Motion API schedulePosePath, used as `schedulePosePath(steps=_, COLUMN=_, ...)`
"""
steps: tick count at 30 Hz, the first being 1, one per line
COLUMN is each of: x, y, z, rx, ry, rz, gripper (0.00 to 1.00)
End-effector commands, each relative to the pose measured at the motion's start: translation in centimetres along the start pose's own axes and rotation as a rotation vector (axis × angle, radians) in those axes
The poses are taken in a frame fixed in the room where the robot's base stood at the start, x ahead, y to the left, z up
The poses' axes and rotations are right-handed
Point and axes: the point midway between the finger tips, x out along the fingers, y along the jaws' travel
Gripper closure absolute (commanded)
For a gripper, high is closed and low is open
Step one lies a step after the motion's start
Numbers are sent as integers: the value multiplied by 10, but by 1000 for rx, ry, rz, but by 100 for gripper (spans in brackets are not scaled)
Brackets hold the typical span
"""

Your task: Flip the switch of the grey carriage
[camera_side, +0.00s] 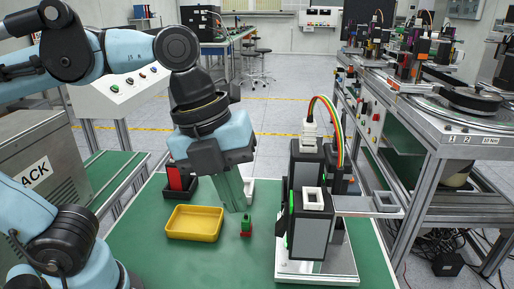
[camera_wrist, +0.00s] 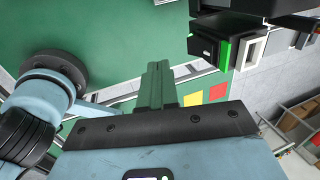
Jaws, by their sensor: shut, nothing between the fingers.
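In the side view a black-and-grey upright unit (camera_side: 313,238), which I take for the grey carriage, stands on a light base plate at the right of the green table. It has a white square frame (camera_side: 313,199) on top and a green strip on its left side. I cannot make out a switch for certain. My gripper (camera_side: 236,203) points down, left of the unit and apart from it, with its green fingers together and empty. In the wrist view my gripper (camera_wrist: 157,75) also shows shut; a black block with a green strip (camera_wrist: 212,45) is at upper right.
A black bin (camera_side: 178,194) is behind. A taller unit with a rainbow cable (camera_side: 329,103) stands behind the carriage. The front table is clear.

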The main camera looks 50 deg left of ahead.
Motion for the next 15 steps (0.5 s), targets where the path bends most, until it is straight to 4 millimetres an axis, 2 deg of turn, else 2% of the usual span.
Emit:
schedulePosePath(steps=3, x=19, y=0, z=0, rx=2, ry=0, rz=0, gripper=100)
schedulePosePath(steps=9, x=30, y=-21, z=0, rx=2, ry=0, rz=0, gripper=100)
schedulePosePath(steps=15, x=36, y=-32, z=0, rx=-1, ry=0, rz=0, gripper=100)
